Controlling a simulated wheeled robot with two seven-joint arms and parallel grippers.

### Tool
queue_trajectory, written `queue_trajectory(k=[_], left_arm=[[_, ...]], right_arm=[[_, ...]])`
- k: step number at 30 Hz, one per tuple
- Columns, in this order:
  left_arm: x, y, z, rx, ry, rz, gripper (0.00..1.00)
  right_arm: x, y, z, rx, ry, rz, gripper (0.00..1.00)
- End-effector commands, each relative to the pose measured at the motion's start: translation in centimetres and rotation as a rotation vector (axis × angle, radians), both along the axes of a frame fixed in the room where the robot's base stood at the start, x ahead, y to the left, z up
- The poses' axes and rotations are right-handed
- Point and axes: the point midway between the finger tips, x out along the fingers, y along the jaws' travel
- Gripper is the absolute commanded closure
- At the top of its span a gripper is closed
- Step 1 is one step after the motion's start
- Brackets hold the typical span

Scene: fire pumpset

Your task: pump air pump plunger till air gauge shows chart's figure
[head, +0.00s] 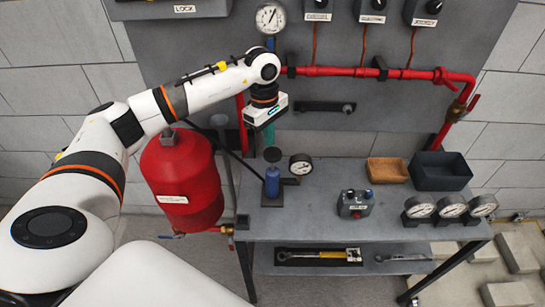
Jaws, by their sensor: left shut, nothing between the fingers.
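The air pump (272,183) is a small blue cylinder on a dark base, standing at the left part of the grey bench. Its plunger has a round black knob (272,155) on top. A round white-faced gauge (301,164) stands just right of the pump; its reading is too small to tell. My left gripper (269,138) points down just above the knob, shut and empty. I cannot tell whether its tips touch the knob. No chart can be made out. My right gripper is not in view.
A red tank (182,180) stands left of the bench (350,222). A control box (355,204), a brown tray (388,170), a dark bin (440,171) and loose gauges (452,208) sit to the right. A red pipe (400,73) crosses the panel behind. Tools lie on the lower shelf.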

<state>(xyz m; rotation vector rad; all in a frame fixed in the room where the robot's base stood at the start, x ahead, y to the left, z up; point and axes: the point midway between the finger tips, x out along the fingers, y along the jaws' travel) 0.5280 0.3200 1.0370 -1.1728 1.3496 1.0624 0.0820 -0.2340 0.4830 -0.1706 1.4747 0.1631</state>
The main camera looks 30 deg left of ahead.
Motion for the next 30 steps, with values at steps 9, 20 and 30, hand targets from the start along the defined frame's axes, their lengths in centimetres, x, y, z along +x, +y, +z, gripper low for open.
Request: queue_trajectory(k=[9,20,30], left_arm=[[0.0,-0.3,-2.4,-0.001,0.000,-0.001,1.00],[-0.1,-0.3,-2.8,-0.001,0.001,-0.001,1.00],[-0.1,-0.3,-6.9,-0.001,0.003,-0.001,1.00]], right_arm=[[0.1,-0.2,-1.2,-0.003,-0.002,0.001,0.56],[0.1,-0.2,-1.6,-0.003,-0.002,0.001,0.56],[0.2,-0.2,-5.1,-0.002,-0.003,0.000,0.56]])
